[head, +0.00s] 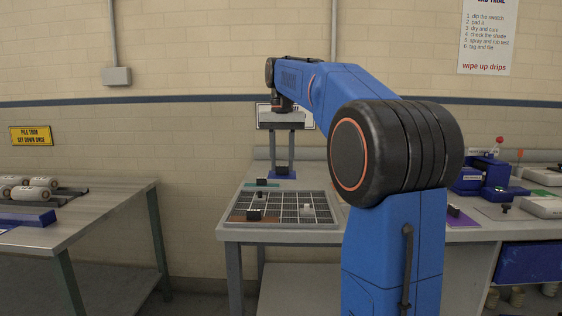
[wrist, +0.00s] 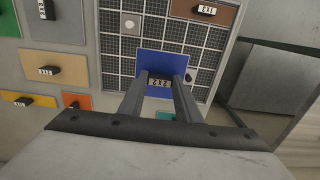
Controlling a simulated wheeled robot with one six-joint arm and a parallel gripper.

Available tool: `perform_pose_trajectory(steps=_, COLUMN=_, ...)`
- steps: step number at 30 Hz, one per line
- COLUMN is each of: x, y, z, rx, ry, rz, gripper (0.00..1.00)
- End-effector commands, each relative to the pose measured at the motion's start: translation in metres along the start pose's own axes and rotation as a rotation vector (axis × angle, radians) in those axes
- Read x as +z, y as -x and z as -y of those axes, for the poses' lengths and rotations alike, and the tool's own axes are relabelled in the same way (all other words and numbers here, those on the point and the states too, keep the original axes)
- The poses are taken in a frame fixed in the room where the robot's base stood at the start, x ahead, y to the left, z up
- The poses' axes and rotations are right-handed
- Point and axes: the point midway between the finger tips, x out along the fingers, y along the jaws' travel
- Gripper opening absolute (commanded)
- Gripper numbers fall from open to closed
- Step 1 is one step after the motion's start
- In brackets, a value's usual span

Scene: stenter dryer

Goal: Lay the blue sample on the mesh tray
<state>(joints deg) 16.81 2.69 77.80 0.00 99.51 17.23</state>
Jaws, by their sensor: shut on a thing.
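The blue sample (head: 284,174) is in my gripper (head: 284,166). In the wrist view the sample (wrist: 164,62) is a flat blue square with a dark labelled grip block, and the two fingers of my gripper (wrist: 160,82) are shut on that block. The mesh tray (head: 321,200) is a pale-rimmed dark grid on the bench; it also fills the upper middle of the wrist view (wrist: 113,70). The sample overlaps the tray's edge part of the grid in the wrist view. Its height above the tray is hard to tell.
A brown sample (wrist: 209,12) lies on a tray corner, and a small white round thing (wrist: 131,24) is on the mesh. A teal sample (head: 261,183) lies behind the tray. Beige (wrist: 52,72) and orange (wrist: 28,108) samples lie beside it. Bare mesh shows between.

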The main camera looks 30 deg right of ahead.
Motion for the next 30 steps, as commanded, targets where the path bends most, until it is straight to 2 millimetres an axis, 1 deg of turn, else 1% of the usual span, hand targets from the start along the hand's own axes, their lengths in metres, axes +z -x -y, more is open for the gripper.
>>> perform_pose_trajectory(steps=2, x=0.002, y=0.001, z=0.000, rx=0.000, ry=0.000, rz=-0.001, gripper=0.08)
perform_pose_trajectory(steps=8, x=0.002, y=-0.011, z=0.000, rx=0.001, ry=0.000, rz=0.000, gripper=0.08)
perform_pose_trajectory(steps=24, x=0.002, y=-0.055, z=0.000, rx=0.001, ry=0.000, rz=0.000, gripper=0.08)
perform_pose_trajectory(steps=30, x=0.002, y=-0.067, z=0.000, rx=0.000, ry=0.000, rz=0.000, gripper=0.08)
